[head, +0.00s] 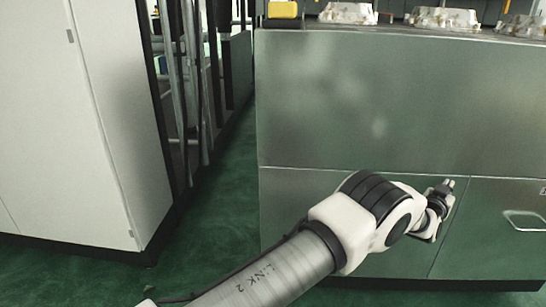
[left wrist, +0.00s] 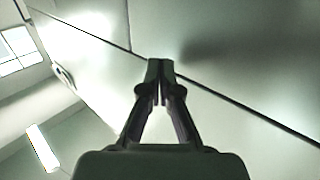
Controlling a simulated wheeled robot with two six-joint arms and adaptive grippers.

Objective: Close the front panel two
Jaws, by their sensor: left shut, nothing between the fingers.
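A metal cabinet front has two lower panels side by side, a left one (head: 300,200) and a right one (head: 490,250) with a handle (head: 525,220). No label tells which is front panel two. Both look roughly flush with the front; a small gap cannot be ruled out. My left gripper (head: 448,183) is shut and empty, at the lower front near the seam between these panels. In the left wrist view its closed fingertips (left wrist: 160,66) point at the panel surface close to a dark seam; contact cannot be told. My right gripper is not in view.
The wide upper front (head: 380,100) of the cabinet is plain. Castings (head: 348,13) and a yellow block (head: 283,9) sit on top. A white cabinet (head: 80,120) stands at left, with green floor (head: 215,210) free between.

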